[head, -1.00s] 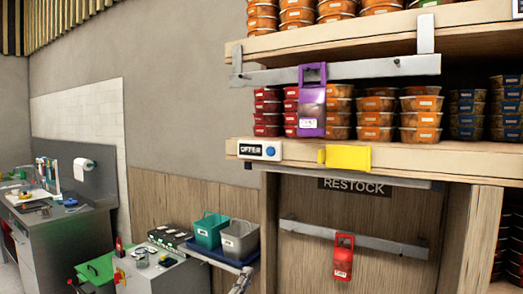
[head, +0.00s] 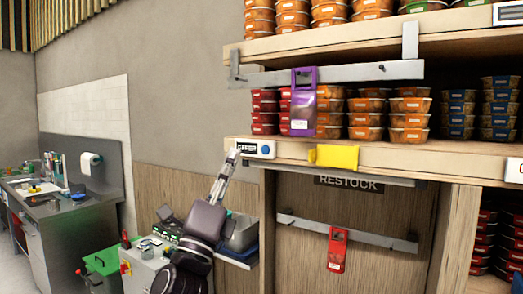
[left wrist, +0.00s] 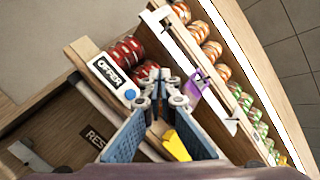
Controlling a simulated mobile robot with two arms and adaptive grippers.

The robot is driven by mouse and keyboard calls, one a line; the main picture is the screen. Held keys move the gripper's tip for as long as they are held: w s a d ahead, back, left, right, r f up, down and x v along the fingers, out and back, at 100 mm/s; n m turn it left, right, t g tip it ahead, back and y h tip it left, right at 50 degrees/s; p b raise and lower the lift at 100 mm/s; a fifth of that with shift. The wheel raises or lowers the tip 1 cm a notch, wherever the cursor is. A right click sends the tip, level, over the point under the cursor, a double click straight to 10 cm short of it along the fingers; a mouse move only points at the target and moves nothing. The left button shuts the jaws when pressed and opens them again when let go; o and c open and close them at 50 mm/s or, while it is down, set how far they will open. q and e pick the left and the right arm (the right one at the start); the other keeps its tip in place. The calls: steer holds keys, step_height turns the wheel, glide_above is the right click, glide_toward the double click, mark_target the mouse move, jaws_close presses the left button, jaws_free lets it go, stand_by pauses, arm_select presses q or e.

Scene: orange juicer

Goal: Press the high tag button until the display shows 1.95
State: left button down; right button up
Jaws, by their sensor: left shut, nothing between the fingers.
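The high tag (head: 250,148) is a small white box on the front edge of the upper shelf board, with a dark display and a round blue button (head: 266,149) at its right end. In the left wrist view the tag's display (left wrist: 108,72) reads OFFER, and the blue button (left wrist: 130,95) is clear to see. My left gripper (head: 233,157) is shut and empty, its tip by the tag's left end in the head view. In the left wrist view its fingertips (left wrist: 157,78) appear right of the button. I cannot tell whether anything touches. My right gripper is not in view.
A yellow holder (head: 334,157) sits on the shelf edge right of the tag. A purple holder (head: 303,101) hangs from the rail above, and a red one (head: 337,249) hangs from the lower rail. Food tubs (head: 365,112) fill the shelf behind.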

mark_target(265, 150)
arm_select(q)
steer(key=shift+w, duration=0.1)
steer(key=w+d+b, duration=0.1)
steer(key=w+b, duration=0.1)
steer(key=w+d+b, duration=0.4)
steer(key=w, duration=0.1)
steer(key=shift+d+b, duration=0.1)
steer(key=shift+b, duration=0.3)
stand_by(0.6)
stand_by(0.9)
steer(key=shift+w+d+f+b, duration=0.1)
steer(key=shift+w+b, duration=0.1)
steer(key=shift+b, duration=0.25)
steer(key=shift+w+d, duration=0.15)
